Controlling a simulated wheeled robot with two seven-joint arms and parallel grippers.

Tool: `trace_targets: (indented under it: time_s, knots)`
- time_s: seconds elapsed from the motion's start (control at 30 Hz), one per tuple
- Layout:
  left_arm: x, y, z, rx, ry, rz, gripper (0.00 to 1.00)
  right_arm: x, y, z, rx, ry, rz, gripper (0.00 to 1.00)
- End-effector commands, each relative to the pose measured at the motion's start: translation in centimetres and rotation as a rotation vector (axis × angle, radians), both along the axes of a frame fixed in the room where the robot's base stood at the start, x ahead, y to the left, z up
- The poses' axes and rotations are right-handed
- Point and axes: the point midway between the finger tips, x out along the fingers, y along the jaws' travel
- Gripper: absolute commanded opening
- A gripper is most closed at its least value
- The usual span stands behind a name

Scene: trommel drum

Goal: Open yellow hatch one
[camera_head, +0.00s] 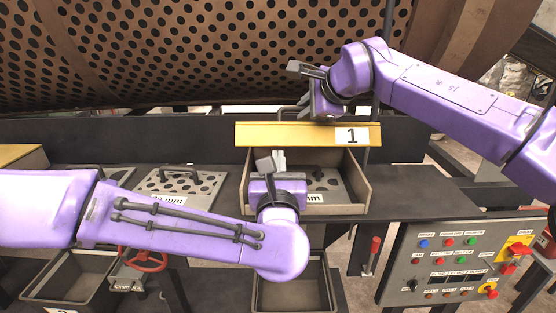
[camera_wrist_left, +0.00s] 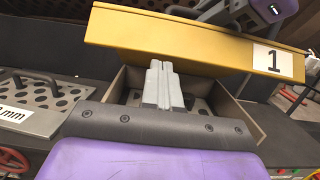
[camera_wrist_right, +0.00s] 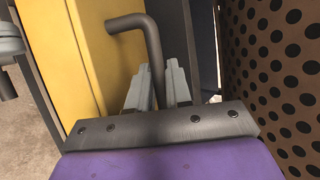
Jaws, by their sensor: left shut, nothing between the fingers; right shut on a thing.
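Yellow hatch one (camera_head: 290,134), marked with a "1" label, is raised above its grey box (camera_head: 357,184), and the box's inside shows below it. The hatch also shows in the left wrist view (camera_wrist_left: 200,42). My right gripper (camera_head: 310,88) is behind the hatch's upper edge, shut on the bent dark handle (camera_wrist_right: 150,45), which stands between its fingers. My left gripper (camera_head: 271,160) is shut and empty at the box opening, just below the hatch. Its fingertips (camera_wrist_left: 160,75) overlap the hatch's lower edge in view; I cannot tell whether they touch it.
A perforated drum (camera_head: 200,50) spans the back. A perforated plate with a handle (camera_head: 180,181) lies left of the box. A control panel (camera_head: 455,262) stands at the lower right. A bin (camera_head: 292,290) sits below the box, and a red valve wheel (camera_head: 145,260) is at lower left.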

Motion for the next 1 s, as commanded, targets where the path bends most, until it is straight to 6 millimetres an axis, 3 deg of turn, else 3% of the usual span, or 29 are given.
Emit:
trace_targets:
  time_s: [0.37, 0.77, 0.8, 0.87, 1.0]
  knots:
    - [0.3, 0.0, 0.4, 0.0, -0.001, -0.001, 0.0, 0.0, 0.0, -0.1, -0.001, 0.002, -0.001, 0.0]
    - [1.0, 0.2, 2.2, -0.004, -0.006, 0.003, 0.0, -0.2, 0.1, -0.3, -0.001, 0.011, 0.001, 0.0]
    - [1.0, 0.2, 2.2, -0.004, -0.007, 0.003, 0.0, -0.2, 0.2, -0.4, -0.001, 0.012, 0.001, 0.22]
    - [1.0, 0.2, 2.3, -0.004, -0.007, 0.004, 0.0, -0.2, 0.2, -0.4, -0.001, 0.013, 0.002, 0.4]
    - [1.0, 0.2, 2.3, -0.004, -0.007, 0.005, 0.0, -0.2, 0.2, -0.4, -0.001, 0.014, 0.003, 0.4]
